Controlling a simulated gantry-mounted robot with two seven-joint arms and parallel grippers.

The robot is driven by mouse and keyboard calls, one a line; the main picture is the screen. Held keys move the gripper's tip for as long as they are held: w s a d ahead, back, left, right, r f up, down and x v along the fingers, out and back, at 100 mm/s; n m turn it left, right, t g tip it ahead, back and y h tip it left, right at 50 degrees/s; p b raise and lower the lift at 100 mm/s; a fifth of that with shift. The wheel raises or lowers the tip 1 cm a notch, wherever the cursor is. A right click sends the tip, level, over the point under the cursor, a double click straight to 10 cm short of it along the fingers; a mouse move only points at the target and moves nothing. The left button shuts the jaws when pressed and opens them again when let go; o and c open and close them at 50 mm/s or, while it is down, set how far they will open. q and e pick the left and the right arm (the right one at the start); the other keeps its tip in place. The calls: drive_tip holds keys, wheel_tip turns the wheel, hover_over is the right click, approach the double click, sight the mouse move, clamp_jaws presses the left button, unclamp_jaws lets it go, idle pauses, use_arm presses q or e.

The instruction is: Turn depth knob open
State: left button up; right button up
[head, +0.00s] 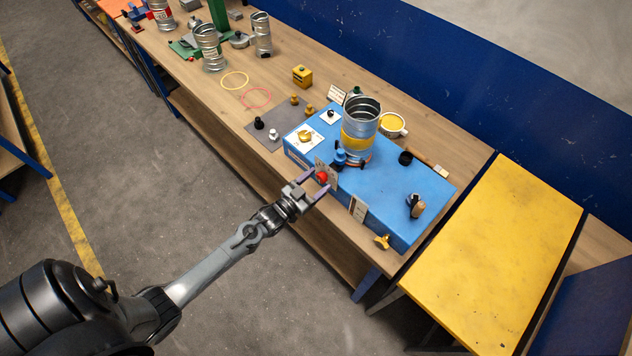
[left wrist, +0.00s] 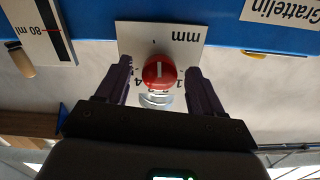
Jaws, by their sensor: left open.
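The depth knob is a round red knob (head: 322,177) on the front face of the blue box (head: 385,195). In the left wrist view the red knob (left wrist: 159,72) has a white pointer line and sits on a white plate (left wrist: 185,38) marked "mm". My left gripper (head: 319,181) is open at the box front, with its fingers on either side of the knob. In the left wrist view there is a visible gap between each finger and the knob. My right gripper is not in view.
A metal spiral duct (head: 360,118) stands on the box, beside a blue clamp-like part (head: 340,157). A yellow knob (head: 382,242) juts from the box front at right. A white label with an "80 ml" scale (left wrist: 38,30) is at left in the wrist view. A yellow-topped table (head: 490,260) stands right.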

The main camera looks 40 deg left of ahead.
use_arm(q)
drive_tip(key=s+b, duration=0.1)
drive_tip(key=s, duration=0.9)
drive_tip(key=shift+s+a, duration=0.4)
